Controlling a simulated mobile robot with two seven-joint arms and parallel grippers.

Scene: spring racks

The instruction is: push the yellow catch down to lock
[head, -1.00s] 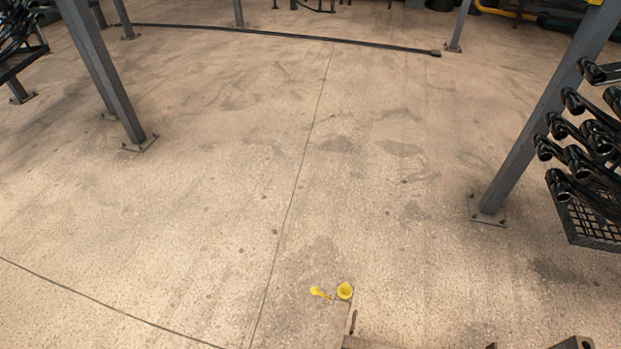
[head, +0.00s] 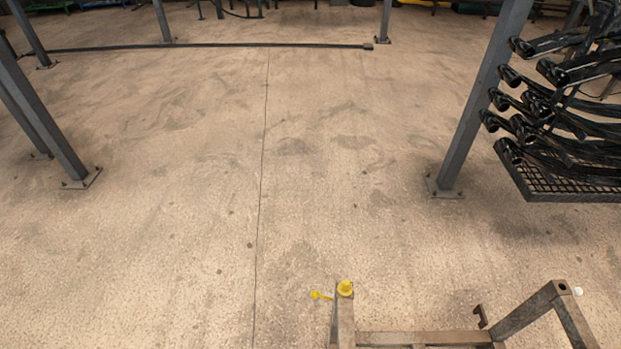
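The yellow catch (head: 317,295) is a small yellow lever at the bottom centre of the head view. It sticks out to the left of a round yellow cap (head: 345,288) on top of a metal post. The post belongs to a brownish metal frame (head: 425,338) that runs along the bottom edge. Whether the catch is up or down is too small to tell. Neither of my grippers is in view.
A rack of black curved parts (head: 565,120) stands at the right beside a grey steel post (head: 480,105). More grey posts (head: 45,115) stand at the left. A dark strip (head: 200,46) lies across the far floor. The middle floor is clear.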

